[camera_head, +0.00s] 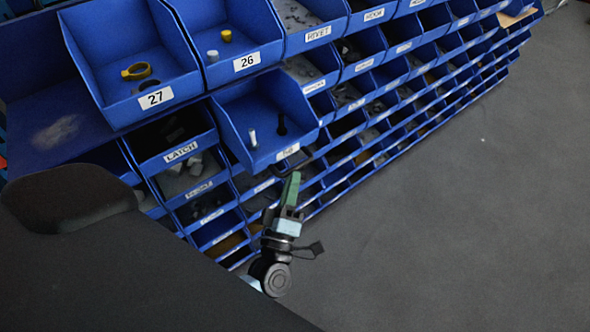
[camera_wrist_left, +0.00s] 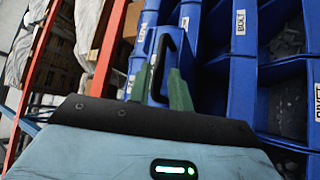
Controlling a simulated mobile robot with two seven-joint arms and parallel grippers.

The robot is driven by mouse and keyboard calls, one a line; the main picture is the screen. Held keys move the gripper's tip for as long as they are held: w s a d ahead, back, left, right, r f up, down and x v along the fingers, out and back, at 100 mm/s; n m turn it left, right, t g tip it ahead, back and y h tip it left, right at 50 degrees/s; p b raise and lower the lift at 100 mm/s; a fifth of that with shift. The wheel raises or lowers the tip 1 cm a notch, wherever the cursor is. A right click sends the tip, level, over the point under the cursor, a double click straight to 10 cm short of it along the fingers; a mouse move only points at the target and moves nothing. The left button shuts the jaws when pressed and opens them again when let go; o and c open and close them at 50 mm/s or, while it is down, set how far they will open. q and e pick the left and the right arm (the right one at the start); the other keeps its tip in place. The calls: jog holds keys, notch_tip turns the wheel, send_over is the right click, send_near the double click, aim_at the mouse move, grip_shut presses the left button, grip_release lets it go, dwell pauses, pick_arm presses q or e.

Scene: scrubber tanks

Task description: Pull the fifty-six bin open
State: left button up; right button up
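A blue bin (camera_head: 262,118) juts out from the rack below bin 26 in the head view, with its front farther forward than its neighbours. Its small front label (camera_head: 287,152) is too blurred to read surely. A pale peg and a dark peg stand inside it. My left gripper (camera_head: 292,182), with green fingers, is just below and right of that label. In the left wrist view, the left gripper's fingers (camera_wrist_left: 157,90) stand apart, with a black handle-like loop (camera_wrist_left: 158,62) between or just beyond them. I cannot tell whether they touch it. My right gripper is not in view.
Bins 27 (camera_head: 130,72) and 26 (camera_head: 222,40) stand above, holding small parts. The LATCH bin (camera_head: 180,150) is to the left. Many labelled blue bins fill the rack. Grey floor (camera_head: 450,210) is clear at the right. An orange post (camera_wrist_left: 104,50) shows in the wrist view.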

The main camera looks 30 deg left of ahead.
pick_arm(q)
jog(key=v, duration=0.3)
jog(key=shift+s+d+f, duration=0.1)
jog(key=shift+s, duration=0.15)
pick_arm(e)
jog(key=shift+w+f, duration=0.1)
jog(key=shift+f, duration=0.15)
